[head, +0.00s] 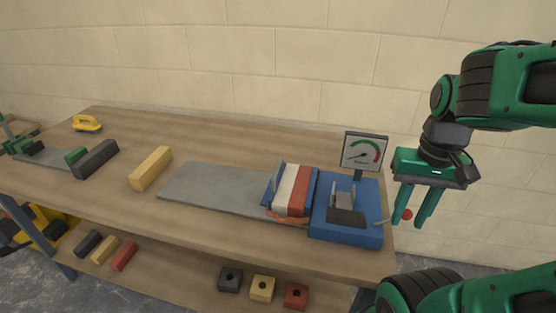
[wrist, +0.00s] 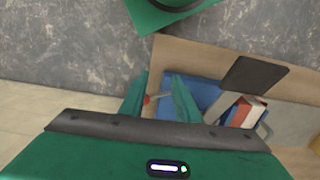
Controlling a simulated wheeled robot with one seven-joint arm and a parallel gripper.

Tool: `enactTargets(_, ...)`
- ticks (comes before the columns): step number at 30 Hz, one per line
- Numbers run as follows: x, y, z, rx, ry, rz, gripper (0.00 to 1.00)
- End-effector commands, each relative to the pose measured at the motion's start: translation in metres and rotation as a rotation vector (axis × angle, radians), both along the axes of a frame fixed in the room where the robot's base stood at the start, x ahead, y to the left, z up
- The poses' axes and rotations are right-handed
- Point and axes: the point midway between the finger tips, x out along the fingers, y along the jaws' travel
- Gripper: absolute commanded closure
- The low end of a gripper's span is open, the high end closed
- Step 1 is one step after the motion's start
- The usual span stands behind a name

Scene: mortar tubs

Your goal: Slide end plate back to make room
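A blue end plate (head: 270,185) stands upright on the grey rail plate (head: 205,190), at the left side of a stack of blocks. The stack (head: 293,188) shows white, red and blue blocks, and it also shows in the wrist view (wrist: 244,111). A blue base (head: 335,232) with a grey part on top stands to its right. A thin rod with a red knob (head: 407,214) sticks out of the base's right side. My gripper (head: 413,220) is open, pointing down past the bench's right end, with the knob between its fingers, close to the left one in the wrist view (wrist: 147,99). Whether they touch, I cannot tell.
A dial gauge (head: 363,153) stands behind the base. A yellow bar (head: 151,168), a dark bar (head: 96,159) and a yellow-handled tool (head: 87,123) lie left on the bench (head: 230,138). Several blocks sit on the lower shelf. The bench behind the rail is clear.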

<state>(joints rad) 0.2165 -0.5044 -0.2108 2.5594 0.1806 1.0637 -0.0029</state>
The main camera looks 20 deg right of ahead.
Motion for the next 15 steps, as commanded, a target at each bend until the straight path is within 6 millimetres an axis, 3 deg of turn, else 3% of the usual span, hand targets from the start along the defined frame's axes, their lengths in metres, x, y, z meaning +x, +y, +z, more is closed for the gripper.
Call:
enactTargets(5, 0.055, 0.012, 0.021, -0.001, -0.026, -0.010, 0.71)
enactTargets(8, 0.106, 0.027, 0.037, 0.008, -0.051, -0.016, 0.71)
enactTargets(15, 0.222, 0.089, 0.064, 0.072, -0.093, -0.023, 0.71)
